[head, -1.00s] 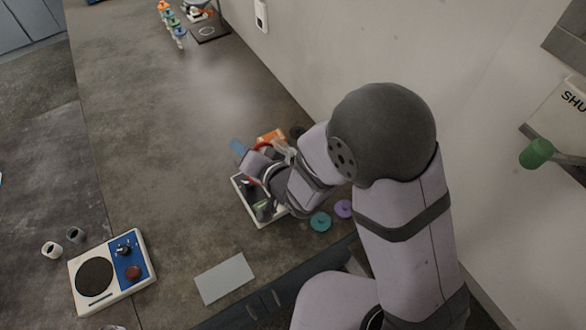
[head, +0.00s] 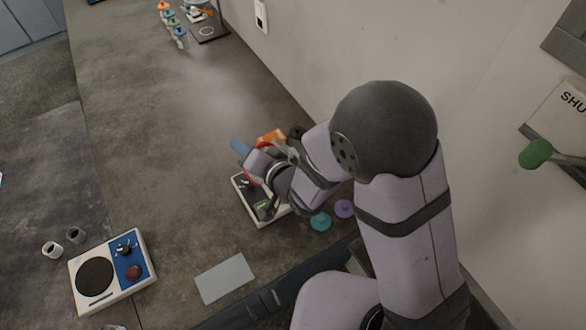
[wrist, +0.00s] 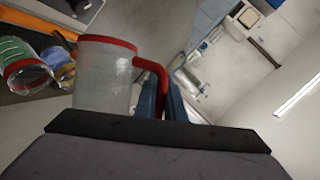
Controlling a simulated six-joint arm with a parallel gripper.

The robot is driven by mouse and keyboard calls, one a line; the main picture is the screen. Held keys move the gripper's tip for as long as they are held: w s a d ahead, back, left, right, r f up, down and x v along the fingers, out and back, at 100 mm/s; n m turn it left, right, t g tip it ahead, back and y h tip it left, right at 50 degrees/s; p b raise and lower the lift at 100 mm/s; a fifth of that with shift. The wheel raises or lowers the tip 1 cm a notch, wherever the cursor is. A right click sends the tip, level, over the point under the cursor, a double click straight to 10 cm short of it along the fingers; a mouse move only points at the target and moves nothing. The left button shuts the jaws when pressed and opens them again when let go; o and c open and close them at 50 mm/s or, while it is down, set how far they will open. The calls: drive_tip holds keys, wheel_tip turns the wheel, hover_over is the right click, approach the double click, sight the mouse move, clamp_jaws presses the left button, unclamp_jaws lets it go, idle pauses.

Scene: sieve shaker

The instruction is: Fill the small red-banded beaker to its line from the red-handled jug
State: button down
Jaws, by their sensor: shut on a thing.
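The red-handled jug (wrist: 106,80) is a clear, frosted-looking vessel with a red rim, at the left of centre in the wrist view. The two blue fingers of my gripper (wrist: 172,100) are shut on its red handle. The room appears strongly rolled behind it, so the jug seems tilted. A clear vessel with a red band (wrist: 27,68) shows at the left of the wrist view, apart from the jug, with green seen in or through it; it looks like the small beaker. Its fill line and level cannot be made out. In the head view my wrist hides most of the jug.
A white-rimmed tray (head: 243,204) lies below my wrist. An orange item (head: 270,136) and a blue item (head: 240,147) are just beyond. Teal (head: 320,221) and purple (head: 344,208) discs lie at the right.

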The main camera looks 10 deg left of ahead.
drive_tip(key=shift+w+d+r+m+y, duration=0.15)
drive_tip(key=shift+w+d+m+y, duration=0.1)
drive_tip(key=shift+m+y, duration=0.2)
idle(3.4)
drive_tip(key=shift+s+a+f+n+h, duration=0.25)
drive_tip(key=shift+s+a+n+h, duration=0.25)
drive_tip(key=shift+n+h, duration=0.35)
drive_tip(key=shift+w, duration=0.1)
